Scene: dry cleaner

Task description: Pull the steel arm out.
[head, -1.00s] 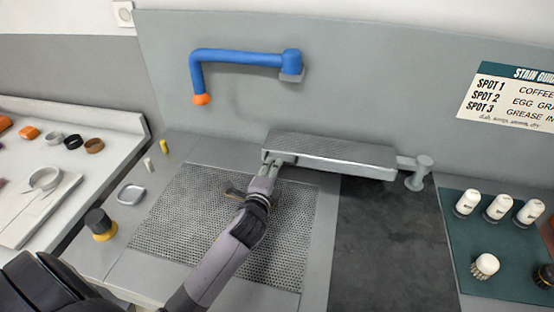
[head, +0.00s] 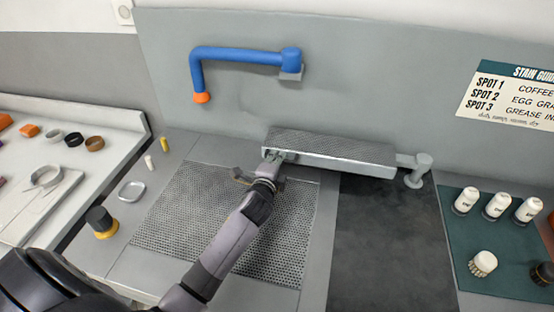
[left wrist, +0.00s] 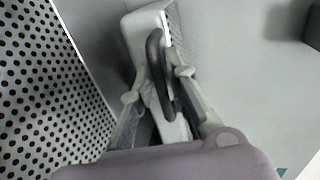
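The steel arm (head: 335,147) is a long grey bar with a perforated top, lying along the back wall. Its right end joins a round post (head: 419,171). My left gripper (head: 273,157) is at the bar's left end. In the left wrist view, a dark curved handle (left wrist: 155,55) on the bar's end (left wrist: 140,25) lies between the fingers of my left gripper (left wrist: 158,85). The fingers stand apart on either side of the handle, with gaps showing. My right gripper is not in view.
A perforated panel (head: 180,225) lies below my left arm, with a dark surface (head: 385,250) to its right. A blue pipe (head: 240,55) with an orange tip hangs on the wall above. White bottles (head: 497,206) and brushes stand on a green mat at right.

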